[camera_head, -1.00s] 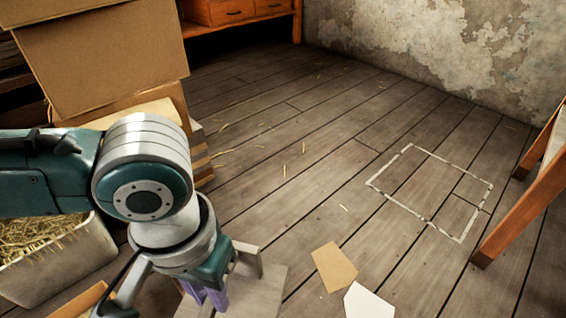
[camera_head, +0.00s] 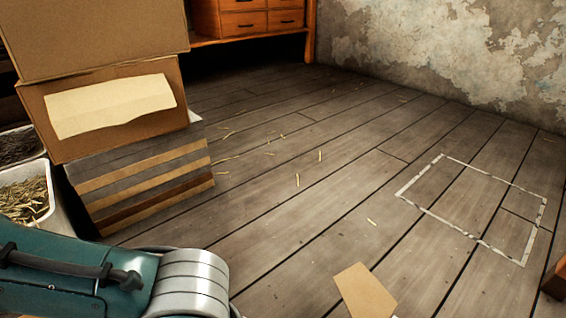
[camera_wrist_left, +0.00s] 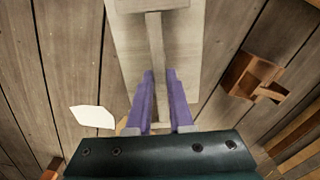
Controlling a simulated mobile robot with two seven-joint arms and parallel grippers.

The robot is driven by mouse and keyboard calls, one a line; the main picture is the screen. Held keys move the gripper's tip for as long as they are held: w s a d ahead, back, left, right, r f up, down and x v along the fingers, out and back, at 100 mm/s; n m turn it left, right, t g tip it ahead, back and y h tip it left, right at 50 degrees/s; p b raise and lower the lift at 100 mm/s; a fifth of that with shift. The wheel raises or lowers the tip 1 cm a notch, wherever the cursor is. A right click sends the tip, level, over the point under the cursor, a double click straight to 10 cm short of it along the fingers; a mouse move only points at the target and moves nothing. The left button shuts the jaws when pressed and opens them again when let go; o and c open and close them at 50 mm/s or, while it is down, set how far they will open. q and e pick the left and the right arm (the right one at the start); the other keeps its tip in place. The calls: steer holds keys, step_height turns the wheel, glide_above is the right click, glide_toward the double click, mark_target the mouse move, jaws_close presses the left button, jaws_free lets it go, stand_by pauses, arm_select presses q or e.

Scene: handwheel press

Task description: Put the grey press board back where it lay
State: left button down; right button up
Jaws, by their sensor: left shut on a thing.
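The grey press board (camera_wrist_left: 184,48) shows in the left wrist view as a pale flat board with a raised bar handle (camera_wrist_left: 156,42) along it. My left gripper (camera_wrist_left: 160,75) has purple fingers on either side of the handle and is shut on it. The board's far end is cut off by the picture's top edge. A white broken outline (camera_head: 474,238) of a rectangle is marked on the floorboards at the right of the head view, with bare floor inside it. The board and my left gripper are outside the head view; only my left arm shows at lower left. My right gripper is in neither view.
Cardboard boxes (camera_head: 95,40) are stacked at the left, beside a white bin of straw (camera_head: 28,196). A tan sheet (camera_head: 365,290) lies on the floor. The left wrist view shows a white sheet (camera_wrist_left: 92,117) and a brown wooden object (camera_wrist_left: 240,78). The mid floor is mostly clear.

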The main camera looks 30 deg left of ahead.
arm_select(q)
step_height(320, 180, down, 9)
steer(key=b, duration=0.6)
steer(key=shift+w+r, duration=0.1)
steer(key=shift+f, duration=0.25)
steer(key=c, duration=0.8)
jaws_free()
steer(key=shift+r, duration=0.1)
